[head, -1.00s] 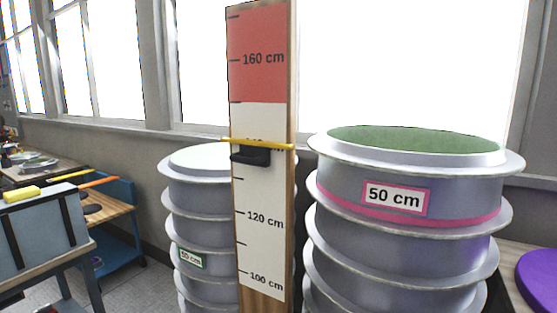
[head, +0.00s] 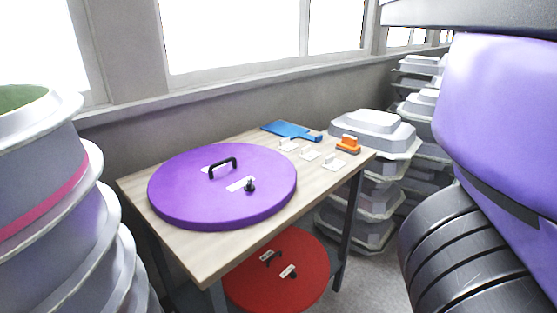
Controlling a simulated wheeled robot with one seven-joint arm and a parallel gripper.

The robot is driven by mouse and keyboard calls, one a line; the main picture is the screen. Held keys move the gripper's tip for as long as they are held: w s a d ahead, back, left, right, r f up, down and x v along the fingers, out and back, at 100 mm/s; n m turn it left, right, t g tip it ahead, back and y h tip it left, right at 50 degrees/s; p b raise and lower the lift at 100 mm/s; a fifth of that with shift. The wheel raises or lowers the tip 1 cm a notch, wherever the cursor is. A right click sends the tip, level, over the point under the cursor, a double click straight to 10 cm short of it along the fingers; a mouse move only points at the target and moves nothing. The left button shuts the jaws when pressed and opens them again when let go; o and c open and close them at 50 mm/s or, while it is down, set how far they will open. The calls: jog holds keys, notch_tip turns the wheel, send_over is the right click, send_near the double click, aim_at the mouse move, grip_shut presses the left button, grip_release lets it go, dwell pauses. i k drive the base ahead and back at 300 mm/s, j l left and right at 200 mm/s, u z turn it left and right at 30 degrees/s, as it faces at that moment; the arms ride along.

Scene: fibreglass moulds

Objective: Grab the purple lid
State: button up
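The purple lid (head: 180,190) is a large round disc lying flat on a wooden-topped table (head: 205,265). It has a black arched handle (head: 222,167) and a small black knob (head: 249,186), each beside a white label. The lid covers most of the left part of the table top. A part of my own arm, purple and black, fills the right side of the head view. My gripper is out of view.
A red lid (head: 290,285) sits on the shelf below. A blue tool (head: 290,130), an orange-topped object (head: 347,144) and small white pieces lie right of the lid. Grey mould stacks stand at left (head: 60,240) and behind right (head: 375,128).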

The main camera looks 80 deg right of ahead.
aim_at(200, 189)
jog(key=z, duration=1.35)
jog(key=i+j+z, duration=0.15)
jog(key=j+z, duration=0.15)
jog(key=j, duration=0.45)
jog(key=j+z, duration=0.25)
jog(key=j, duration=0.55)
jog(key=z, duration=1.35)
jog(key=i+j, duration=0.05)
